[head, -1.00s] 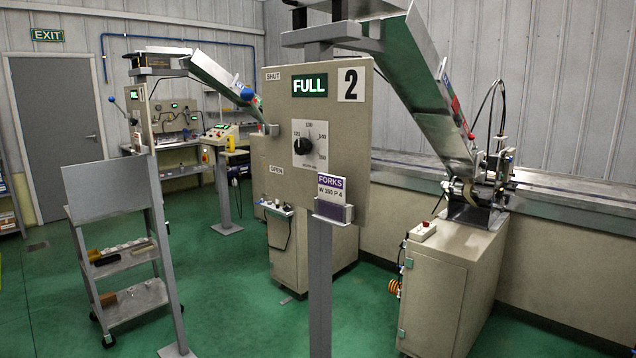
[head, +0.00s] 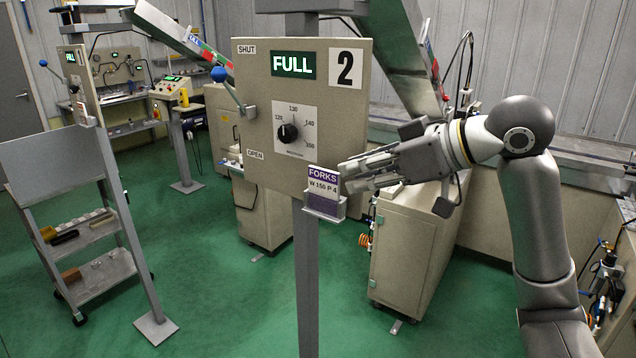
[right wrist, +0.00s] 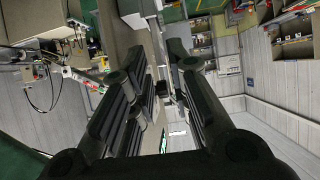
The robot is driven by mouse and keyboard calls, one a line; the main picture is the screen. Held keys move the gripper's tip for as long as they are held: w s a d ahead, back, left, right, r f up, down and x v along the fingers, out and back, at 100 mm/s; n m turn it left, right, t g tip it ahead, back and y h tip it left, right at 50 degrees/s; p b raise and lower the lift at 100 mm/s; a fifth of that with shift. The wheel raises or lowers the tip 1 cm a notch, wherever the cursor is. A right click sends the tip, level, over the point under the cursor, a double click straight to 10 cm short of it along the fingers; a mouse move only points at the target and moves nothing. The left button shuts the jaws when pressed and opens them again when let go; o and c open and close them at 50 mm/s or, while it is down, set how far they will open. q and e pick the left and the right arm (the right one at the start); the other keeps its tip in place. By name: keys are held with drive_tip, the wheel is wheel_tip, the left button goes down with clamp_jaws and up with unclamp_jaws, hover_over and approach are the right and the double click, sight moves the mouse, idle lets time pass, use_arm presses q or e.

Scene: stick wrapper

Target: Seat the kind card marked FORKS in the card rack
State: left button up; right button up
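The FORKS card (head: 323,182), purple on top and white below with "W 150 P 4", stands upright at the card rack (head: 326,208). The rack is a small grey holder at the lower right of the panel marked 2. The rack's lip hides the card's lower edge, so I cannot tell how deep it sits. My right gripper (head: 347,178) reaches in from the right, its fingertips close beside the card's right edge. In the right wrist view its fingers (right wrist: 158,58) are apart, with a gap between them. I cannot make out the card there. My left gripper is not in view.
The panel (head: 247,128) carries a FULL display, a dial (head: 288,133) and a blue-knobbed lever (head: 219,75) between SHUT and OPEN. A grey post holds it up. A chute and a cabinet (head: 415,250) stand behind my right arm.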

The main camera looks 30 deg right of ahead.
sight(329, 179)
drive_tip(key=p+x, duration=0.1)
drive_tip(key=x, duration=0.1)
drive_tip(key=p+x, duration=0.1)
drive_tip(key=x, duration=0.1)
drive_tip(key=shift+w+a+r, duration=0.15)
drive_tip(key=shift+w+r, duration=0.05)
drive_tip(key=shift+w, duration=0.3)
drive_tip(key=shift+p+x, duration=0.3)
drive_tip(key=shift+x, duration=0.85)
drive_tip(key=shift+s+f, duration=0.1)
drive_tip(key=shift+f, duration=0.05)
clamp_jaws()
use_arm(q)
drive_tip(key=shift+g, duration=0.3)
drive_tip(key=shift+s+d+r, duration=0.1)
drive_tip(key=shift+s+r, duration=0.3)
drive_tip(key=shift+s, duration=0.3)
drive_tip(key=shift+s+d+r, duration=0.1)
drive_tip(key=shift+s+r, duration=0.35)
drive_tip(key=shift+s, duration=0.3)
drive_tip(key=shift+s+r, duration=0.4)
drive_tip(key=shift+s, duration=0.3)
